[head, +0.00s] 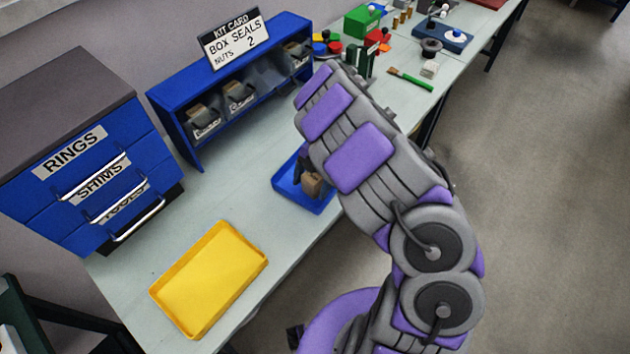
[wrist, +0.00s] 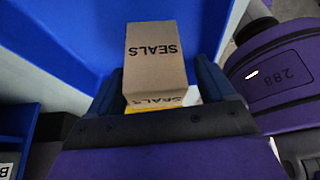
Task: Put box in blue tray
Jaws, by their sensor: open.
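A small brown cardboard box (wrist: 156,55) marked SEALS is between the two fingers of my gripper (wrist: 160,80) in the wrist view. The fingers stand open on either side of it. In the head view the box (head: 312,182) is within the outline of the blue tray (head: 290,195), and my gripper (head: 301,168) is partly hidden by my arm. The tray's blue surface (wrist: 75,30) fills the wrist view behind the box. I cannot tell whether the box's underside touches the tray floor.
A yellow tray (head: 210,278) lies empty at the bench's near end. A blue drawer cabinet (head: 90,180) stands at left. A blue rack (head: 180,98) with several bins and a kit card (head: 235,38) stands behind. Loose parts and a green-handled brush (head: 410,79) lie farther off.

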